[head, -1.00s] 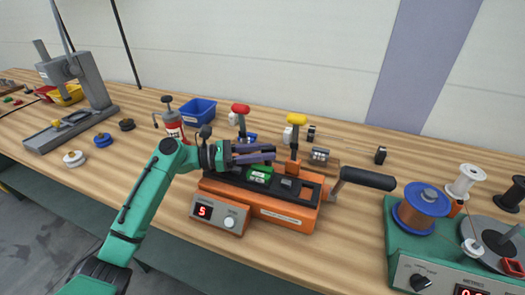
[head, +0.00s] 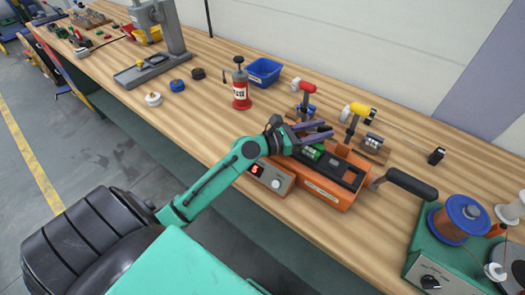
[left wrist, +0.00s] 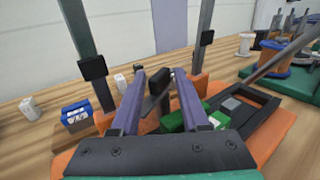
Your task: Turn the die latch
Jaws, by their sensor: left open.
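The orange machine (head: 325,190) stands on the wooden bench, with a green block (head: 312,152) in its dark top. My left gripper (head: 328,131) reaches over its left end, with its two purple fingers apart. In the left wrist view, a small dark upright piece (left wrist: 158,84) stands between the open fingers (left wrist: 160,73); it looks like the die latch, but I cannot tell whether the fingers touch it. My right gripper is not in view.
A red-handled lever (head: 306,88) and a yellow-handled lever (head: 355,110) rise behind the gripper. A black-gripped crank (head: 410,184) sticks out right. A green spool unit (head: 430,245) stands right.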

